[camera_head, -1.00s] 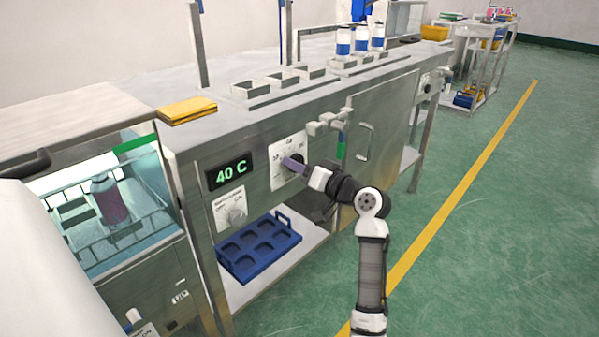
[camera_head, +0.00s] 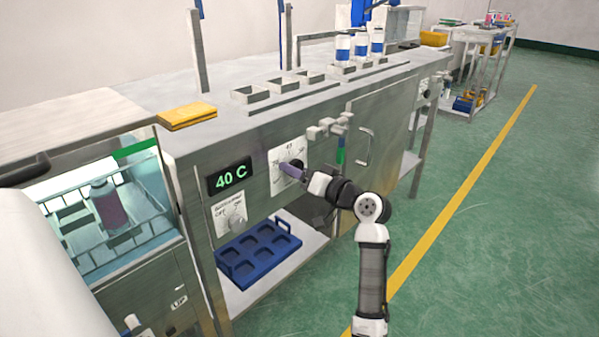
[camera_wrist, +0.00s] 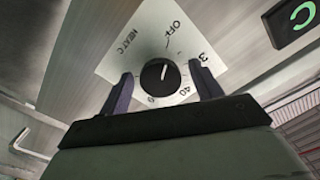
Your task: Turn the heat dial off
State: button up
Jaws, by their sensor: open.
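The heat dial (camera_wrist: 160,76) is a round black knob on a white plate marked HEAT C, OFF and numbers. Its white mark points up the picture, roughly toward OFF. My gripper (camera_wrist: 162,88) is open, with one purple-grey finger on each side of the knob. Gaps show between fingers and knob, so it is not gripped. In the head view my gripper (camera_head: 293,172) is at the dial plate (camera_head: 285,152) on the bench front, and its fingers partly hide the knob. The green display (camera_head: 230,178) beside it reads 40 C.
A second, smaller knob (camera_head: 236,215) is below the display. A blue tray (camera_head: 258,252) lies on the shelf below. Open floor is at the right.

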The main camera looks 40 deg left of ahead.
jog(key=s+d, duration=0.1)
jog(key=d, duration=1.2)
jog(key=shift+d+p, duration=0.4)
